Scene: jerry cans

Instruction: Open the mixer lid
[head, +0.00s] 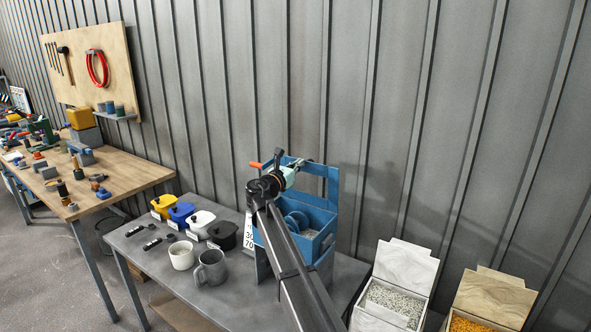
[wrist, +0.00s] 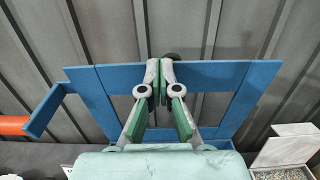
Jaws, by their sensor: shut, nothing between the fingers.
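The blue mixer (head: 322,245) stands on the grey table, with blue round parts and pale material visible inside its open-topped body. A blue upright frame (head: 332,190) rises at its back. I cannot tell which blue part is the lid. My gripper (head: 300,163) is above the mixer, near the top of the frame. In the wrist view my gripper (wrist: 158,72) has its fingertips together and empty, in front of the blue top bar (wrist: 215,73). An orange bar (wrist: 14,125) is at the left.
Yellow, blue, white and black cans (head: 203,222) and two mugs (head: 196,262) stand left of the mixer on the grey table (head: 240,310). Open boxes of white (head: 395,303) and orange granules (head: 466,324) are at the right. The ribbed wall is close behind.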

